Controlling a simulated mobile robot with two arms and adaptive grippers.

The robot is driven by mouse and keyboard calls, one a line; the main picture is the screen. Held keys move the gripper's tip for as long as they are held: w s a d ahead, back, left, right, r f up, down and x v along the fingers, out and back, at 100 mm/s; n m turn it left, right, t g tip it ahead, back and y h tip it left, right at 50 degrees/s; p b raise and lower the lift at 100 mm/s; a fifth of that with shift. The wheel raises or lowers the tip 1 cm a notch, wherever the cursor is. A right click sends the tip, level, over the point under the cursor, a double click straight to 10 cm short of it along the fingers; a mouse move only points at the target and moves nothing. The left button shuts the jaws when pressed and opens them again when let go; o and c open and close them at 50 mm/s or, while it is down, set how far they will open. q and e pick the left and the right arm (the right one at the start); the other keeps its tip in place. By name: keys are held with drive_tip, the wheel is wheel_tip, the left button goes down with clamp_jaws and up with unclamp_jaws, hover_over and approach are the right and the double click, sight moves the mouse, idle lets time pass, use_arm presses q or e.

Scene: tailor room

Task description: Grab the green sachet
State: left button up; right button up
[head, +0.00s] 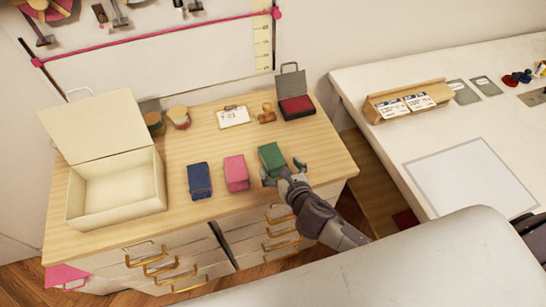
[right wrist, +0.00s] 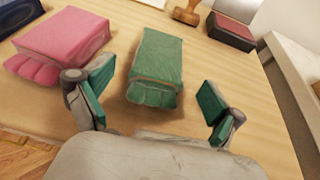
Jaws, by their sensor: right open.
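The green sachet (head: 271,156) lies on the wooden dresser top, to the right of the pink sachet (head: 236,173) and the blue sachet (head: 199,180). In the right wrist view the green sachet (right wrist: 156,68) lies ahead, its gathered end toward me. My right gripper (head: 284,169) is at the near side of the green sachet. In the right wrist view my right gripper (right wrist: 155,100) is open, one finger on each side of the sachet's near end, with gaps visible. My left gripper is not in view.
An open cream box (head: 115,190) stands at the dresser's left. A white table (head: 400,150) stands to the right.

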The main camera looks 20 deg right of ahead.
sight(277, 165)
drive_tip(key=x, duration=0.4)
drive_tip(key=shift+w+a+f, duration=0.1)
drive_tip(key=c, duration=1.2)
drive_tip(key=shift+c, duration=0.2)
